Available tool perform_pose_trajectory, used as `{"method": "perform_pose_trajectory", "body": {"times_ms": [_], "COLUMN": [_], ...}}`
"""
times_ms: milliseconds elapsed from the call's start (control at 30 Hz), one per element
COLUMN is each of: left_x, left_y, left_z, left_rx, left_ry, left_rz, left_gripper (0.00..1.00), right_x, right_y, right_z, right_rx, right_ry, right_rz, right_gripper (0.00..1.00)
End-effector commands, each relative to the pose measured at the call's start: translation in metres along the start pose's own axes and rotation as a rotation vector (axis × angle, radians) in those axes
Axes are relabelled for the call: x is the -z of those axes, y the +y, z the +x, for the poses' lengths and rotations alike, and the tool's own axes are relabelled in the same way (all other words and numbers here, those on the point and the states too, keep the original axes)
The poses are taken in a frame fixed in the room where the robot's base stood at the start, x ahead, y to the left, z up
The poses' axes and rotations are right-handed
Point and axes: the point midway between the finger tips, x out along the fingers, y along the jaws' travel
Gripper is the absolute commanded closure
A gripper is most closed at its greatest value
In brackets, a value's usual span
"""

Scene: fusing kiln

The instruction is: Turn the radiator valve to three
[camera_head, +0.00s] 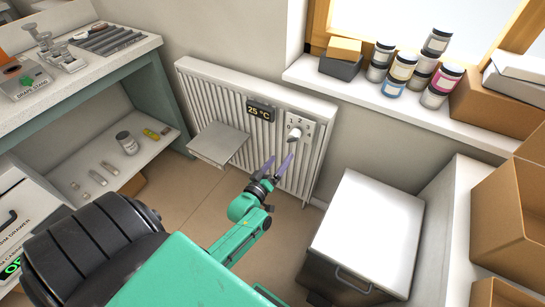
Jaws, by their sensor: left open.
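The knob's exact setting is too small to tell. My left gripper (277,163) has two purple fingers, spread apart and empty. It is in front of the radiator, just below and left of the valve in the picture, and does not appear to touch it. My right gripper is not in view.
A display (260,110) on the radiator reads 25 °C. A grey shelf (218,144) juts out left of my gripper. A white-topped cabinet (370,225) stands to the right. Jars (402,68) line the windowsill. A workbench (90,60) is at left.

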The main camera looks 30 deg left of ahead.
Motion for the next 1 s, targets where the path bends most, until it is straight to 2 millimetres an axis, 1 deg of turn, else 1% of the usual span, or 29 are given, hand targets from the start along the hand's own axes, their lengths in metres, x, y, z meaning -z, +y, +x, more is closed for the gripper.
{"method": "perform_pose_trajectory", "body": {"times_ms": [33, 100, 233, 333, 800, 867, 933, 967, 1000], "left_x": [0.0, -0.001, 0.0, 0.0, -0.003, -0.013, -0.041, -0.058, -0.083], "left_y": [0.0, 0.0, 0.001, 0.001, -0.001, -0.007, -0.023, -0.033, -0.048], "left_z": [-0.015, -0.03, -0.046, -0.049, -0.049, -0.052, -0.062, -0.069, -0.083], "left_rx": [0.001, 0.001, -0.001, -0.001, 0.002, 0.02, 0.062, 0.086, 0.121], "left_ry": [-0.002, -0.002, 0.0, 0.001, -0.007, -0.043, -0.137, -0.197, -0.291], "left_rz": [0.0, 0.0, -0.001, -0.001, 0.004, 0.025, 0.08, 0.115, 0.168], "left_gripper": [0.05, 0.05, 0.05, 0.05, 0.05, 0.05, 0.05, 0.05, 0.05], "right_x": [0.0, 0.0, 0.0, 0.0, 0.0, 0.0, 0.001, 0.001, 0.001], "right_y": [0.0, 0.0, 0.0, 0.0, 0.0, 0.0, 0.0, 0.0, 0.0], "right_z": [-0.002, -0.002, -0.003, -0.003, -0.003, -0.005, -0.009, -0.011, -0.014], "right_rx": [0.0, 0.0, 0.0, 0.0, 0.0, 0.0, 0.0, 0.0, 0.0], "right_ry": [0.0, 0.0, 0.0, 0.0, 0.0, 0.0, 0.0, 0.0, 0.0], "right_rz": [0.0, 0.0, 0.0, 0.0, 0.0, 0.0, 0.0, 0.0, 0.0], "right_gripper": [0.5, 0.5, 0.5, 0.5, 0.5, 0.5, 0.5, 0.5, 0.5]}}
